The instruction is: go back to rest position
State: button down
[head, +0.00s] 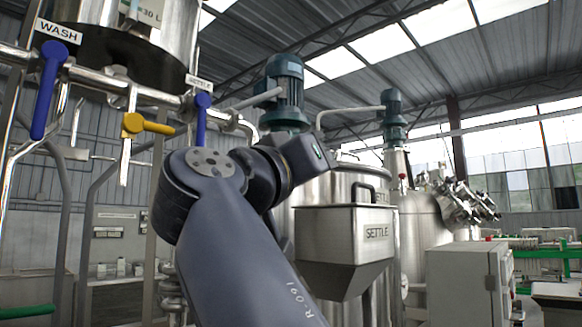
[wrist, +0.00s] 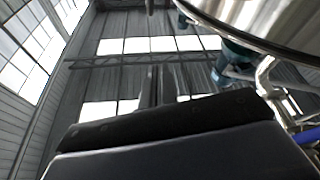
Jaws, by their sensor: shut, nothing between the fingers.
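My gripper (wrist: 153,72) shows in the wrist view as two thin grey fingers close together, rising above the dark gripper body. It is shut with nothing between the fingers, and roof and windows lie behind it. In the head view my arm rises from the bottom centre and bends at the elbow, and its dark wrist end is in front of the steel tank (head: 335,190). The fingers are not clearly seen there. My arm looks apart from the valve handles to its left.
A blue handle (head: 48,90) hangs under the WASH sign. A yellow handle (head: 148,126) lies level, and another blue handle (head: 201,118) hangs under a SETTLE sign. A steel hopper (head: 345,245) marked SETTLE is right of my arm. A grey cabinet (head: 465,283) stands further right.

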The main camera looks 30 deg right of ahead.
jog(key=shift+v, duration=1.2)
jog(key=shift+d, duration=0.1)
jog(key=p+x, duration=0.1)
jog(key=x, duration=0.7)
jog(key=shift+d+r, duration=0.25)
jog(key=shift+w+d+f+b, duration=0.1)
jog(key=shift+d+f+b, duration=0.25)
jog(key=shift+f+b, duration=0.2)
jog(key=shift+d+f+b, duration=0.3)
jog(key=shift+f+b, duration=0.15)
jog(key=shift+f, duration=0.15)
jog(key=shift+f+b, duration=0.45)
jog(key=shift+f, duration=0.1)
